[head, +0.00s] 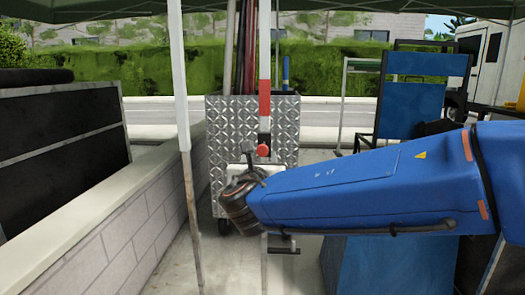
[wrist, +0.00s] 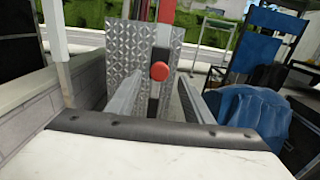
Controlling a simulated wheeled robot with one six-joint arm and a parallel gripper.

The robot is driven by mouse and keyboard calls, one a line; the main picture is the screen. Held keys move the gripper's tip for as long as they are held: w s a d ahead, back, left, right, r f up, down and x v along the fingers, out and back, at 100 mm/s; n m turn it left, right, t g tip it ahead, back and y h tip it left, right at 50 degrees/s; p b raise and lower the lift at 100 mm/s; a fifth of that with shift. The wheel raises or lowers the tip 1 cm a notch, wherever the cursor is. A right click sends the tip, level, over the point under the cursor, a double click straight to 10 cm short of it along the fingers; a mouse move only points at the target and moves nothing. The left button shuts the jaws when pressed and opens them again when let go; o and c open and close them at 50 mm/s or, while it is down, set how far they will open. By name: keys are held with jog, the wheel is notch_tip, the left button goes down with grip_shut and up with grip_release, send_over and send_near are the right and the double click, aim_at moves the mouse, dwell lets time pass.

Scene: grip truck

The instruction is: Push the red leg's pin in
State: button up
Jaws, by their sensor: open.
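I cannot tell how far the fingertips are from the knob.
A diamond-plate metal cart (head: 226,125) holding long poles stands behind the leg. A white canopy pole (head: 182,110) and a low block wall (head: 130,205) are to the left. A blue folding chair (head: 412,95) stands at the right.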

aim_at(262, 151)
jog(key=w, duration=0.7)
jog(key=shift+w+d, duration=0.1)
jog(key=shift+w, duration=0.15)
